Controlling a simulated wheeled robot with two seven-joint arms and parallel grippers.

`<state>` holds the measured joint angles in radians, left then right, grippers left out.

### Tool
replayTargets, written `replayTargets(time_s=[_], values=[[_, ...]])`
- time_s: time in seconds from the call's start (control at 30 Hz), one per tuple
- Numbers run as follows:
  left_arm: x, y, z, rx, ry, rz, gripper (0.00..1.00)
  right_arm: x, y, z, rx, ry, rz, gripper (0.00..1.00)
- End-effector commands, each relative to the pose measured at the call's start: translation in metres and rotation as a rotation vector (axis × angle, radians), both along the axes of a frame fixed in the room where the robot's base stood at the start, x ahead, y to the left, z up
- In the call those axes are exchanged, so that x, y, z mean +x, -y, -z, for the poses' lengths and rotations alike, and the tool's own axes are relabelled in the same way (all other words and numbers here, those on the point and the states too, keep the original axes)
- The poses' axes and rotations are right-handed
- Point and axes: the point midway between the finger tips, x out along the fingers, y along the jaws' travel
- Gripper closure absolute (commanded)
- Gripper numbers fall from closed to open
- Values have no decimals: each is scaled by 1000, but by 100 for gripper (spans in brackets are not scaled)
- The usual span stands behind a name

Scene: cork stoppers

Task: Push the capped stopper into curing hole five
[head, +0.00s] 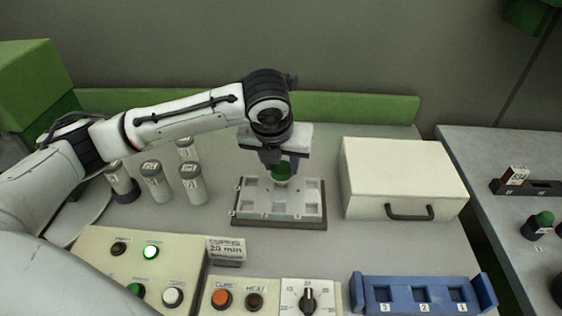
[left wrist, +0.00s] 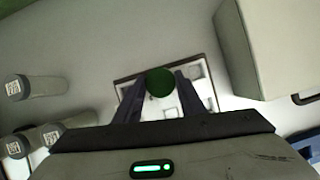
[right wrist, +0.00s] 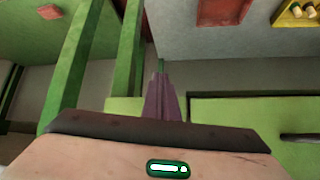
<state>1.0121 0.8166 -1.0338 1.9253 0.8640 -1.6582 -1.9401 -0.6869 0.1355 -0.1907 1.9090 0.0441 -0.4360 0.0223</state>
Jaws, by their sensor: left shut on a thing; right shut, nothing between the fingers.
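The capped stopper (head: 282,174) has a green cap; below it the body is pale where it shows. My left gripper (head: 283,164) is shut on it, and the cap sits between the fingertips in the left wrist view (left wrist: 160,82). The stopper is over the back middle of the pale curing block (head: 280,219), which has two rows of square holes in a dark frame. I cannot tell whether its lower end is inside a hole, and I cannot read hole numbers. My right gripper (right wrist: 162,98) is shut and empty, away from the block.
A white box (head: 392,180) with a handle stands close right of the block. Several capped jars (head: 193,184) stand to the left. In front are a button panel (head: 190,250), a curing sign (head: 226,248), a dial (head: 308,299) and a blue numbered rack (head: 420,283).

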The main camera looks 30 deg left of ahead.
Motion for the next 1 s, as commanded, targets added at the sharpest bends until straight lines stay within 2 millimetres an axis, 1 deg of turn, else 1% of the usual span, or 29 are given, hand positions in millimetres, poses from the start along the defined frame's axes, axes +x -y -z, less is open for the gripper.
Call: replayTargets(time_s=[0.87,0.9,1.0], values=[[0,0,13,0,0,0,84,0,0,0,0,0,0,100],[0,0,12,0,0,0,57,0,0,0,0,0,0,100],[0,0,12,0,0,0,42,0,0,0,0,1,0,100]])
